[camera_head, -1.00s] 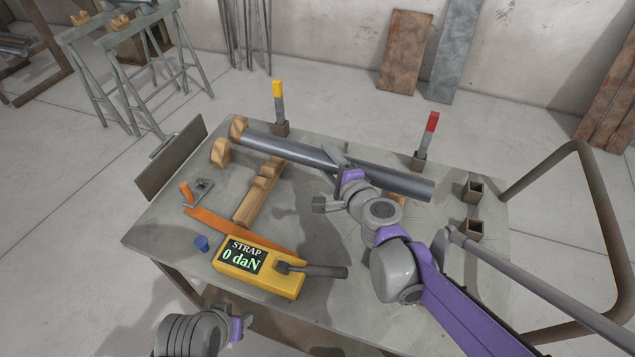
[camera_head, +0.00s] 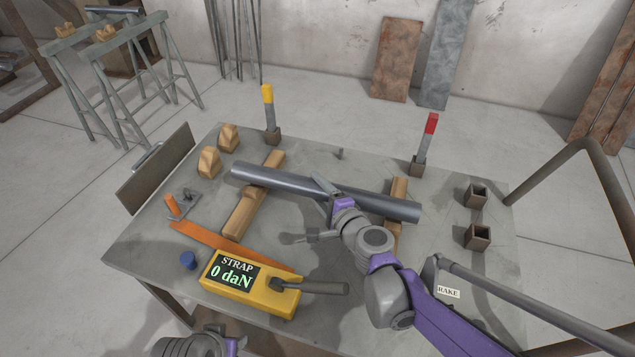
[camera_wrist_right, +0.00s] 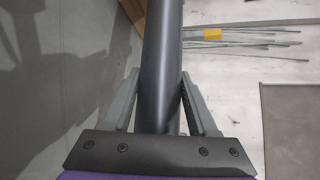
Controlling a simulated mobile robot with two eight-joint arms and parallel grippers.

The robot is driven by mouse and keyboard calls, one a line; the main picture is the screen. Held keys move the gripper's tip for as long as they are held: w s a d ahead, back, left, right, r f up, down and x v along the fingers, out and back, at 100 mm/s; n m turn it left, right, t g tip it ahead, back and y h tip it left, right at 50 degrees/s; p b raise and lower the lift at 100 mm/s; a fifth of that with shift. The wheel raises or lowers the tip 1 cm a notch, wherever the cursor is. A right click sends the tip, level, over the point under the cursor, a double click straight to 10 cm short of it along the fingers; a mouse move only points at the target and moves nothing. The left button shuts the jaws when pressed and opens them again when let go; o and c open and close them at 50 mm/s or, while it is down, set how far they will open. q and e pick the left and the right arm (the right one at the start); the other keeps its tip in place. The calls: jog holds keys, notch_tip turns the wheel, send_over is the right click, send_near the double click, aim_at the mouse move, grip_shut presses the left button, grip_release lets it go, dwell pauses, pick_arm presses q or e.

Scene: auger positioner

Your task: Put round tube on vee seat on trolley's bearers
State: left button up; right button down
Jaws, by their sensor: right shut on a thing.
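The grey round tube (camera_head: 285,181) lies across the trolley table, over the left wooden bearer (camera_head: 240,216) and the right wooden bearer (camera_head: 398,190). My right gripper (camera_head: 326,190) is shut on the tube near its middle; the wrist view shows the tube (camera_wrist_right: 161,65) between both fingers (camera_wrist_right: 158,100). The left bearer has a raised, notched part near the tube, which partly covers it. I cannot tell whether the tube touches the bearers or hangs just above. My left arm shows only at the bottom edge, and its fingers are not clear.
Two wooden blocks (camera_head: 209,163) stand at the table's left. Posts with yellow (camera_head: 267,94) and red (camera_head: 431,124) tops stand at the back. A yellow strap gauge (camera_head: 250,285) reading 0 daN, an orange strap (camera_head: 215,243) and a blue cap (camera_head: 188,260) lie in front. Two square sockets (camera_head: 477,236) are at right.

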aim_at(324, 200)
jog(key=shift+f, duration=0.5)
jog(key=shift+f, duration=0.1)
jog(key=shift+c, duration=0.9)
grip_release()
jog(key=shift+s+d+r, duration=0.1)
jog(key=shift+s+r, duration=0.1)
jog(key=p+v, duration=0.1)
jog(key=v, duration=0.6)
jog(key=shift+f+p, duration=0.1)
jog(key=shift+p, duration=0.25)
